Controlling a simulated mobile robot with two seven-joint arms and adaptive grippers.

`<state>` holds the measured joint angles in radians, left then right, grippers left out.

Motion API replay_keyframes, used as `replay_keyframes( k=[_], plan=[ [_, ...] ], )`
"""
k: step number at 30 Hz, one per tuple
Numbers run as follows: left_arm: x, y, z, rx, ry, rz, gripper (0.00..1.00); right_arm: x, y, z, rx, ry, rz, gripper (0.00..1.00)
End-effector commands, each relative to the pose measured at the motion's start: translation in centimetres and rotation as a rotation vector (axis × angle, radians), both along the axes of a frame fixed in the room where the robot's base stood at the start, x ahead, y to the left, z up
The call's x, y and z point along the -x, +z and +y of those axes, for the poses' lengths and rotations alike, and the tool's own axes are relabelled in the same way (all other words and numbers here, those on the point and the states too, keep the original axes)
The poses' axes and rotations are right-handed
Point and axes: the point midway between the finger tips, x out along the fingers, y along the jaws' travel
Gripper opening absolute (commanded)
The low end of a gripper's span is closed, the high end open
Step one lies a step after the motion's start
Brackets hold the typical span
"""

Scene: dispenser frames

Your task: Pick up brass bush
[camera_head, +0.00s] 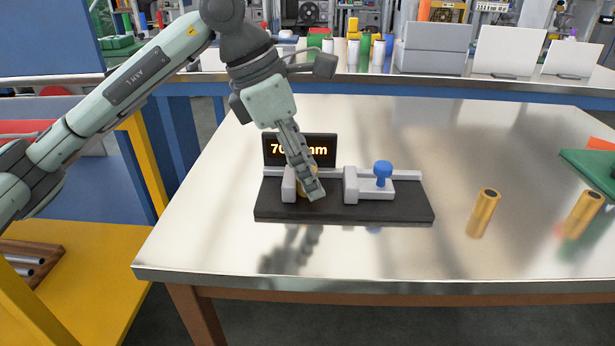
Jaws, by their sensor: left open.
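A brass bush (301,188) sits between the grey jaws of a black measuring fixture (390,214), mostly hidden behind my gripper. My left gripper (314,192) reaches down over this bush, its fingers open. Whether the fingers touch the bush cannot be told. A second brass bush (483,212) stands upright on the metal table to the right of the fixture. A third brass bush (584,213) stands further right. My right gripper is not in view.
The fixture has a blue knob (382,171) and a display (325,150) partly hidden by my gripper. A green tray (590,166) lies at the table's right edge. The front of the metal table (370,262) is clear.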

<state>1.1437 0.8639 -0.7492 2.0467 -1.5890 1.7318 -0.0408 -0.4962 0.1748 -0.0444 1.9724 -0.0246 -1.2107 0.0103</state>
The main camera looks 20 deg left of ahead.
Motion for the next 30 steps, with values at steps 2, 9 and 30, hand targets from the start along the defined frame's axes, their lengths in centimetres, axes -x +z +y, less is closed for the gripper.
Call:
replay_keyframes(
  k=[2, 9, 30],
  plan=[
    [-0.09, -0.3, -0.13, 0.0, 0.0, -0.001, 0.5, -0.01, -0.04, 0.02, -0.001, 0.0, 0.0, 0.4],
    [-0.09, -0.35, -0.14, 0.0, 0.001, -0.002, 0.47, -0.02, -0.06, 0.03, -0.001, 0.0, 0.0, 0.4],
    [-0.12, 0.09, -0.13, 0.001, 0.001, -0.003, 0.0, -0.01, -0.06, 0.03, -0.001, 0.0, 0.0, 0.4]
  ],
)
